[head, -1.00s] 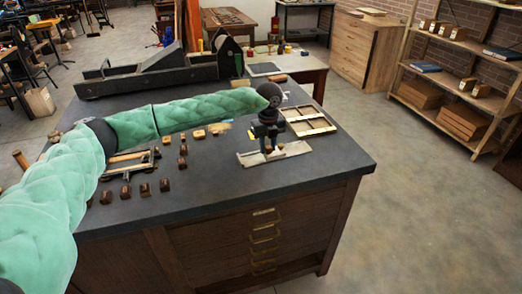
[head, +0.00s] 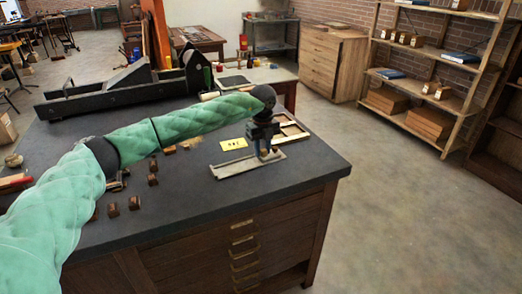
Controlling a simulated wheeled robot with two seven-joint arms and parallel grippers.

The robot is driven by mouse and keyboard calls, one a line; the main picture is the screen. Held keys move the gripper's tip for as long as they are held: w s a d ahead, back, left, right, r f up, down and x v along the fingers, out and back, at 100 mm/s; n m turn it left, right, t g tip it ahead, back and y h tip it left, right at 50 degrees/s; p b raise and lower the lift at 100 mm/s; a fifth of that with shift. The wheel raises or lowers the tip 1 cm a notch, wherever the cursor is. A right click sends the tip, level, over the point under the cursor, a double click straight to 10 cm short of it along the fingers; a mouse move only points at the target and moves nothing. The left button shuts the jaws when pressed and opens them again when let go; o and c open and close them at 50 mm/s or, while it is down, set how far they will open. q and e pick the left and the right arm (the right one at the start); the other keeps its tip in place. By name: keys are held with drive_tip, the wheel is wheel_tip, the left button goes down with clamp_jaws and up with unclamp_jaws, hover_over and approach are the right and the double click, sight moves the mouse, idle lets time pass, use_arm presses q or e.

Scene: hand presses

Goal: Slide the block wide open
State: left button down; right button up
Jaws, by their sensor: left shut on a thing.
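A long, low pale metal base (head: 236,168) lies near the right end of the dark worktop. My left gripper (head: 266,150) points down over the right part of this base, with its fingers low against it. It is shut on the small block there. The block is mostly hidden by the fingers, so its shape and exact hold are unclear. My right gripper is not in view.
A yellow card (head: 233,144) lies behind the base's left part. A wooden frame (head: 291,132) lies behind and right of the gripper. Several small brown blocks (head: 134,203) sit at left. A long black press (head: 115,91) stands at the back.

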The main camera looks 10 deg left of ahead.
sight(263, 150)
use_arm(q)
drive_tip(key=c, duration=1.2)
unclamp_jaws()
drive_tip(key=shift+c, duration=0.2)
wheel_tip(263, 150, up, 7)
drive_tip(key=shift+r+b, duration=0.1)
drive_tip(key=shift+b, duration=0.9)
drive_tip(key=shift+r, duration=0.3)
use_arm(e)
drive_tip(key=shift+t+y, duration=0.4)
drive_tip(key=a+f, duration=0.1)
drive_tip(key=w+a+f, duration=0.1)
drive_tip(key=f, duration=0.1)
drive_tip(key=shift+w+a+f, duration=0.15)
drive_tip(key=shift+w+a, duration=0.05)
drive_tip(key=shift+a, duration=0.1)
use_arm(q)
drive_tip(key=shift+f, duration=0.1)
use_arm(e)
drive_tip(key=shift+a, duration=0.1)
